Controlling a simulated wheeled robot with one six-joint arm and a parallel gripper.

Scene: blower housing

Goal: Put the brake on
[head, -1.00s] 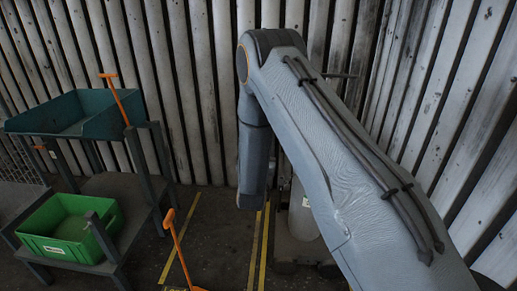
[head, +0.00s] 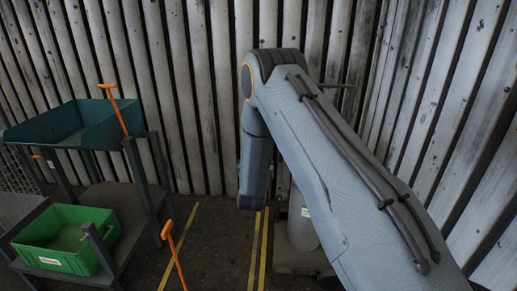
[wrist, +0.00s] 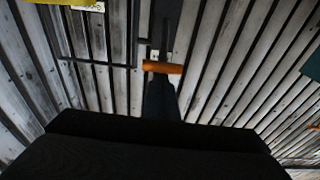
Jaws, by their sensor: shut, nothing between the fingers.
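Orange T-shaped handles show in the head view. One (head: 107,87) stands at the right end of the upper teal tray, and another (head: 167,229) rises from the floor area at the bottom edge, its foot cut off. I cannot tell which of them is the brake. In the wrist view an orange crossbar (wrist: 162,68) lies across the middle, with a dark grey upright beyond it. My gripper (wrist: 161,86) is shut and empty, its dark fingers pointing towards that crossbar. I cannot tell whether they touch. In the head view my gripper's fingers are not visible.
A dark cart (head: 128,198) at left carries the teal tray (head: 75,122) above and a green crate (head: 70,262) below. Yellow floor lines (head: 255,255) run beside it. A pale cylinder (head: 302,228) stands partly behind my arm. A corrugated wall (head: 190,60) closes the back.

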